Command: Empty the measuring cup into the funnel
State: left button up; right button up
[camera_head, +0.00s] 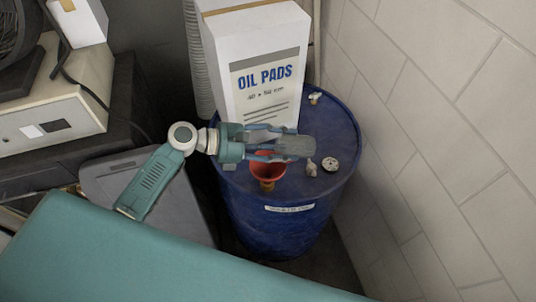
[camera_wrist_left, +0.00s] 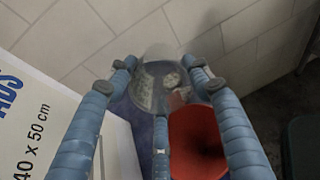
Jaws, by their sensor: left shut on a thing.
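The red funnel (camera_head: 266,168) stands at the near edge of the blue drum's top. In the left wrist view the funnel (camera_wrist_left: 198,148) shows its open mouth at the lower right. My left gripper (camera_head: 285,145) is shut on a clear, greyish measuring cup (camera_head: 299,147) above and just behind the funnel. In the left wrist view the fingers (camera_wrist_left: 163,78) clasp the see-through cup (camera_wrist_left: 155,55), with the drum top showing through it. The cup's contents and exact tilt cannot be told. My right gripper is not in view.
A white oil pads box (camera_head: 262,95) stands on the blue drum (camera_head: 285,225), close behind my left gripper. A tiled wall (camera_head: 430,130) closes off the right side.

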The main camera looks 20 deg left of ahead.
aim_at(313, 139)
pick_arm(q)
jog(key=shift+w+d+f+g+y, duration=0.15)
jog(key=shift+g+y, duration=0.15)
jog(key=shift+y, duration=0.4)
jog(key=r+y, duration=0.1)
jog(key=g+y, duration=0.1)
jog(key=d+r+y, duration=0.1)
jog(key=shift+w+r+g+y, duration=0.3)
jog(key=shift+r+g, duration=0.05)
jog(key=shift+g, duration=0.05)
jog(key=d+r+y, duration=0.1)
jog(key=w+d+g+y, duration=0.1)
jog(key=shift+r+y, duration=0.3)
jog(key=shift+r, duration=0.05)
jog(key=d+g+y, duration=0.1)
jog(key=w+d+f+g+y, duration=0.1)
jog(key=y, duration=0.1)
jog(key=shift+w+d+f, duration=0.2)
jog(key=shift+d, duration=0.15)
jog(key=shift+w+d+f+g+y, duration=0.4)
jog(key=shift+d+g+y, duration=0.2)
jog(key=shift+y, duration=0.4)
jog(key=shift+b, duration=0.3)
dwell(1.2)
